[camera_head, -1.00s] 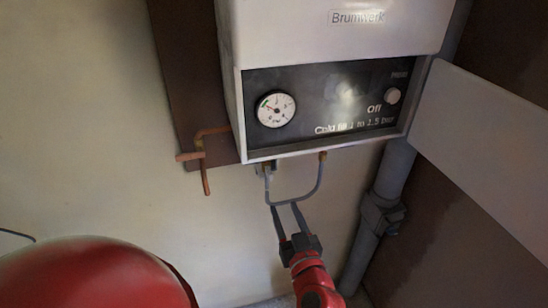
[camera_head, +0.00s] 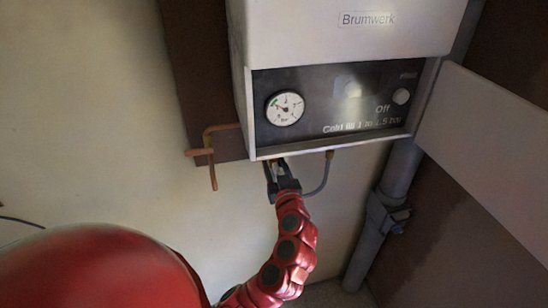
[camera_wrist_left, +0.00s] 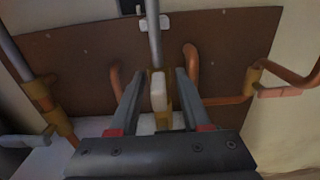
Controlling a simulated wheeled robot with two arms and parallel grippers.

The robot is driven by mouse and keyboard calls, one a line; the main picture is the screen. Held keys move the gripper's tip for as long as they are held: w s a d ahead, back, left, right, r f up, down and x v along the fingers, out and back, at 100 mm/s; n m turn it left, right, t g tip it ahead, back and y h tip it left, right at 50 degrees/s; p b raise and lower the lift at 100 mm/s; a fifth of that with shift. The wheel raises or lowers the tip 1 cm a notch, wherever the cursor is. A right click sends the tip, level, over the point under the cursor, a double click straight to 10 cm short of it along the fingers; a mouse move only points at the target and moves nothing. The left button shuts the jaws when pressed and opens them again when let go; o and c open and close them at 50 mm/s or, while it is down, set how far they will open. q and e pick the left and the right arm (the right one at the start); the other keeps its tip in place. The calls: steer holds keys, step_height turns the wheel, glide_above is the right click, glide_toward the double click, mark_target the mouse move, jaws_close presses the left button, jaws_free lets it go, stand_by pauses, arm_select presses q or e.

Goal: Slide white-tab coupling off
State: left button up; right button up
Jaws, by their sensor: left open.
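The white tab (camera_wrist_left: 158,90) sits on a brass-coloured coupling (camera_wrist_left: 162,118) in the left wrist view. It lies between the two fingers of my left gripper (camera_wrist_left: 159,80), with a gap showing on both sides. In the head view my left gripper (camera_head: 277,168) is open under the boiler's bottom edge, at the left end of the grey looped hose (camera_head: 319,184). The gripper hides most of the coupling there. The hose's other end meets a brass fitting (camera_head: 329,154) to the right. My right gripper is not in view.
The boiler (camera_head: 340,95) with its gauge (camera_head: 284,108) hangs just above the gripper. A bent copper pipe (camera_head: 211,165) stands to the left. A grey pipe (camera_head: 397,170) and a pale open flap (camera_head: 480,150) are on the right. The wall below left is clear.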

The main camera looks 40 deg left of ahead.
arm_select(q)
steer(key=shift+w+a, duration=0.4)
jaws_close()
steer(key=shift+f, duration=0.1)
stand_by(1.2)
